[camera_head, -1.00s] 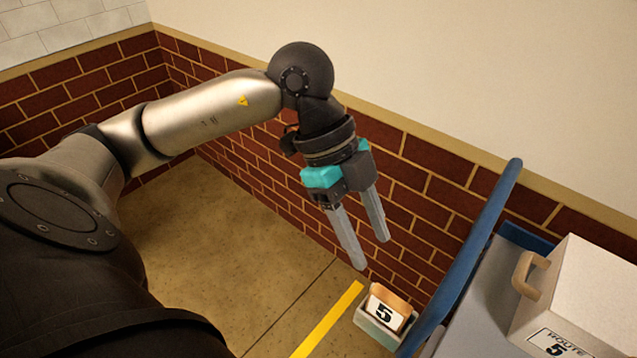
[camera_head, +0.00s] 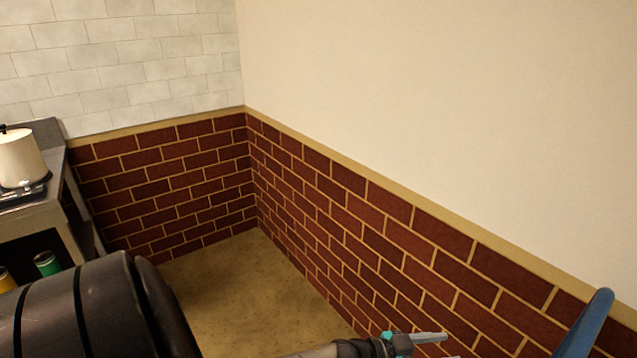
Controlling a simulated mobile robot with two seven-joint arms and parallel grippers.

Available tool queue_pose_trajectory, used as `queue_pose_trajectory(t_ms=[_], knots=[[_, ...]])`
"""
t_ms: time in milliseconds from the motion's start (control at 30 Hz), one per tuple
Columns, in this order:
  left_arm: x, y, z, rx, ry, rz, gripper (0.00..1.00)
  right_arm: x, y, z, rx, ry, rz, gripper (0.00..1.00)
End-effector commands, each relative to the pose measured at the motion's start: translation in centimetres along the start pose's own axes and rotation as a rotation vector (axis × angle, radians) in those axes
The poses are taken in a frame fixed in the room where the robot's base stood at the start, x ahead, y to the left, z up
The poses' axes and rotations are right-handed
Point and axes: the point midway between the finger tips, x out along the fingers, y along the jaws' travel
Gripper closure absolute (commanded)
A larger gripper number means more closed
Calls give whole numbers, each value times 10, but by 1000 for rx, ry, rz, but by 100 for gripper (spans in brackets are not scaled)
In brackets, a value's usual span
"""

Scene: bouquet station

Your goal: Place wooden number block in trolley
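The wooden number block is not in the current view. Of the trolley, only a blue rail (camera_head: 586,325) shows at the lower right corner; the rest of it is out of view. My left gripper (camera_head: 446,346) is at the bottom edge, partly cut off, with its fingers pointing right towards the blue rail. One finger shows clearly and a bit of the second shows below it, apart from it. I see nothing between them. My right gripper is not in view.
A brick-clad wall (camera_head: 330,220) runs along the right, and a bare floor (camera_head: 225,290) lies in the corner. At the left stands a counter (camera_head: 30,220) with a white pot (camera_head: 20,158) on a burner and a green can (camera_head: 47,263) below.

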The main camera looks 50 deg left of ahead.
Motion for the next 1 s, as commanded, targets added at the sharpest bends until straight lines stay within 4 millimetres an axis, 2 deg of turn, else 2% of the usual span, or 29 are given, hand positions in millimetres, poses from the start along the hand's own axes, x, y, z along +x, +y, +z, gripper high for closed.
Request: queue_pose_trajectory(t_ms=[33, 67, 100, 133, 200, 267, 300, 400, 500, 633, 767, 1000], knots=[[-16, -2, 56, -33, -109, -97, 46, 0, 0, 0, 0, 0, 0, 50], [-26, -2, 85, -42, -173, -146, 46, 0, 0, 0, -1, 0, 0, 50], [-43, 1, 123, -53, -263, -200, 46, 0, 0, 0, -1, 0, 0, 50], [-57, 4, 150, -59, -332, -235, 46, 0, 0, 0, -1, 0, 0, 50], [-94, 21, 209, -78, -498, -293, 46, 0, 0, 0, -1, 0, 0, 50], [-129, 42, 255, -93, -644, -321, 46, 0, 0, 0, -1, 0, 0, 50], [-154, 58, 282, -105, -738, -329, 46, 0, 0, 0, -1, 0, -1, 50], [-214, 104, 334, -134, -956, -320, 46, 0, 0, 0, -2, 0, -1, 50], [-264, 145, 366, -161, -1124, -286, 46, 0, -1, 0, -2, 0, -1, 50], [-304, 182, 384, -185, -1254, -242, 46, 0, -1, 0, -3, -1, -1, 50], [-318, 195, 390, -193, -1299, -222, 46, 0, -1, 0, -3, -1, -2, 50], [-319, 195, 390, -192, -1300, -221, 46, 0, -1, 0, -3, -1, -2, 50]])
